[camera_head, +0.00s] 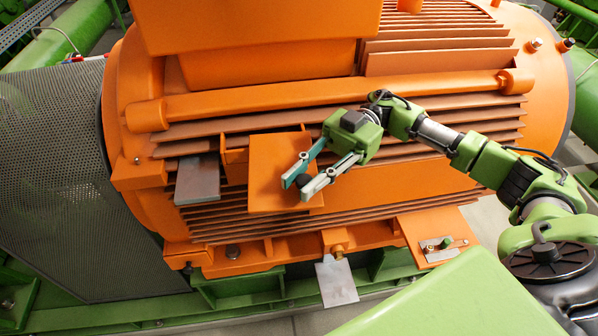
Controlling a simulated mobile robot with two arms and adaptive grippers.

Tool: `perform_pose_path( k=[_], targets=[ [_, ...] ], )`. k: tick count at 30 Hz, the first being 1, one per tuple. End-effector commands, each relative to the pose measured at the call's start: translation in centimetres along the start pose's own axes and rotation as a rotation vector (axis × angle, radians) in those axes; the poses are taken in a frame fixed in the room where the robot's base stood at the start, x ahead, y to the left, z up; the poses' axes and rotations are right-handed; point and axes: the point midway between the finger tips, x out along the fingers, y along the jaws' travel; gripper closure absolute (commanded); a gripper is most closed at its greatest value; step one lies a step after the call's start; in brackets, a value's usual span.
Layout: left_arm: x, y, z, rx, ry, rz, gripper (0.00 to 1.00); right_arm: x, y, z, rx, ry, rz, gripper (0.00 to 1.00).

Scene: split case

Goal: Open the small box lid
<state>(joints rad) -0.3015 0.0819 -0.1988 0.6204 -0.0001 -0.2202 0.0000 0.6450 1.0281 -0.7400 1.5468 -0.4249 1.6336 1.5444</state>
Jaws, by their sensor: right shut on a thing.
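The small box (235,158) is orange and sits on the side of the large orange motor. Its orange lid (272,172) is a flat square plate that stands out in front of the box's right part, and part of the box's inside seems to show at the left. My right gripper (296,188) reaches in from the right. Its fingers are shut on a small dark knob at the lid's lower right. My left gripper is not in view.
A grey metal plate (198,180) is left of the box. Another grey plate (337,281) hangs below. An orange panel with small fittings (437,238) is at the lower right. A perforated grey guard (62,180) stands at the left. A green surface (460,300) fills the lower right.

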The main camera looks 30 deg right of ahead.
Motion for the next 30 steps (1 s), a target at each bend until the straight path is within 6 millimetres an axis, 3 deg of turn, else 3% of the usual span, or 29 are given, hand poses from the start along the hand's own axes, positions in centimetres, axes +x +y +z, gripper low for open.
perform_pose_path(
  k=[15,16,17,30],
  targets=[
    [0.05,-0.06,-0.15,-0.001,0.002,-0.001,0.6,-0.03,-0.26,0.2,0.001,-0.005,-0.01,1.0],
    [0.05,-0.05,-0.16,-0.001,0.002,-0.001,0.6,-0.03,-0.26,0.2,0.001,-0.005,-0.01,0.73],
    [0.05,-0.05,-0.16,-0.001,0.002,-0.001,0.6,-0.03,-0.26,0.2,0.001,-0.005,-0.01,0.65],
    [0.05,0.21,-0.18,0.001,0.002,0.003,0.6,-0.74,-0.14,0.06,-0.001,-0.003,-0.007,0.65]
  ],
)
